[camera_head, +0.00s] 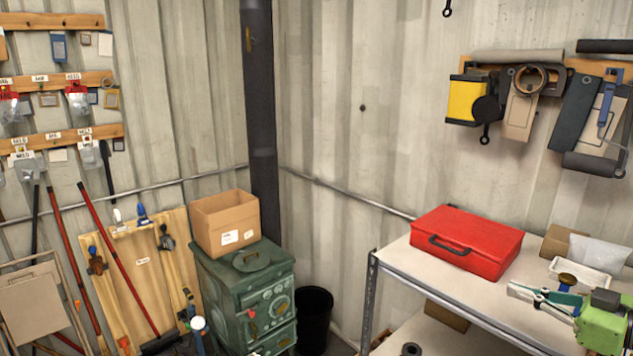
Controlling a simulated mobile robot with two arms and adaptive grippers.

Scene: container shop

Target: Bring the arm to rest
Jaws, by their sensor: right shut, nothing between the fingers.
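My right gripper (514,289) comes in at the lower right, with its green wrist part at the picture's edge. Its fingers point left, over the pale top of the shelf bench (400,258). It is shut with nothing held, and it appears in front of the bench, though I cannot tell its exact height above the top.
A red toolbox (467,241) lies on the bench left of and behind the gripper. A white tray (580,272), a cardboard box (561,240) and a clear bag (600,251) are close by. A green stove (240,298) bearing an open carton (225,222) stands left, beside a black bin (314,315).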

